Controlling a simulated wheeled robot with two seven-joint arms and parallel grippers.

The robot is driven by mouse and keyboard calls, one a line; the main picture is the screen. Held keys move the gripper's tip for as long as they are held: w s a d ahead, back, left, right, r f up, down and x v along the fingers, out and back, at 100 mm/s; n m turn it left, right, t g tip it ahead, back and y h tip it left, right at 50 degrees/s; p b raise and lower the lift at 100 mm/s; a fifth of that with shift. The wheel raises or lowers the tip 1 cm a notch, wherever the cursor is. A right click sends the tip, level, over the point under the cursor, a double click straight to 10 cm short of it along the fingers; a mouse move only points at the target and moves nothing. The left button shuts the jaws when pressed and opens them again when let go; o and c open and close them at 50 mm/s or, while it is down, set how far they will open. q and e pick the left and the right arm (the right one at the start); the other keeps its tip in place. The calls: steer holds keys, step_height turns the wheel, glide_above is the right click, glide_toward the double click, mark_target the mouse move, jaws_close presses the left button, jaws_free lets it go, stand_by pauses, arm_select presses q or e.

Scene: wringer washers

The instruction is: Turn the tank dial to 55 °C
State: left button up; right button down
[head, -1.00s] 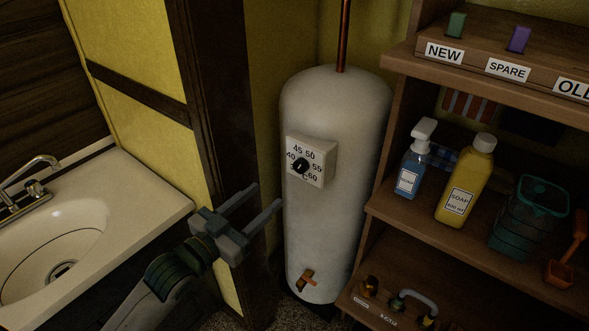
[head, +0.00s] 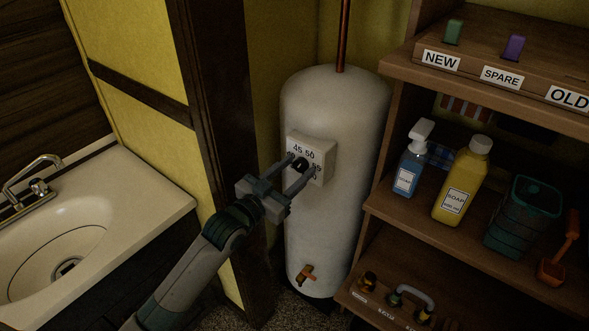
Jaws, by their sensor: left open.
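The tank (head: 335,230) is a tall white cylinder standing in the corner. Its dial plate (head: 325,150) is a pale square on the front, with 45 and 50 readable along the top and the other numbers partly covered. The black dial knob (head: 300,165) sits in the middle of the plate. My left gripper (head: 301,170) is open, with its two fingers reaching to the plate, one on each side of the knob. I cannot tell whether they touch it. The knob's pointer is too small and covered to read. My right gripper is not in view.
A sink counter (head: 150,204) is at the left, beside a dark wooden post (head: 205,100). A wooden shelf (head: 385,205) at the right holds a blue soap bottle (head: 408,172), a yellow soap bottle (head: 463,185) and a green container (head: 520,215). A copper tap (head: 306,273) juts from the tank's lower front.

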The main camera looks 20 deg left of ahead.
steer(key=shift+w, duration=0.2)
arm_select(q)
steer(key=c, duration=1.1)
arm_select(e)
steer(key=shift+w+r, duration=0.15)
arm_select(q)
steer(key=shift+o, duration=0.2)
steer(key=shift+m, duration=0.6)
steer(key=m+p, duration=0.4)
steer(key=m, duration=0.5)
steer(key=shift+m, duration=0.4)
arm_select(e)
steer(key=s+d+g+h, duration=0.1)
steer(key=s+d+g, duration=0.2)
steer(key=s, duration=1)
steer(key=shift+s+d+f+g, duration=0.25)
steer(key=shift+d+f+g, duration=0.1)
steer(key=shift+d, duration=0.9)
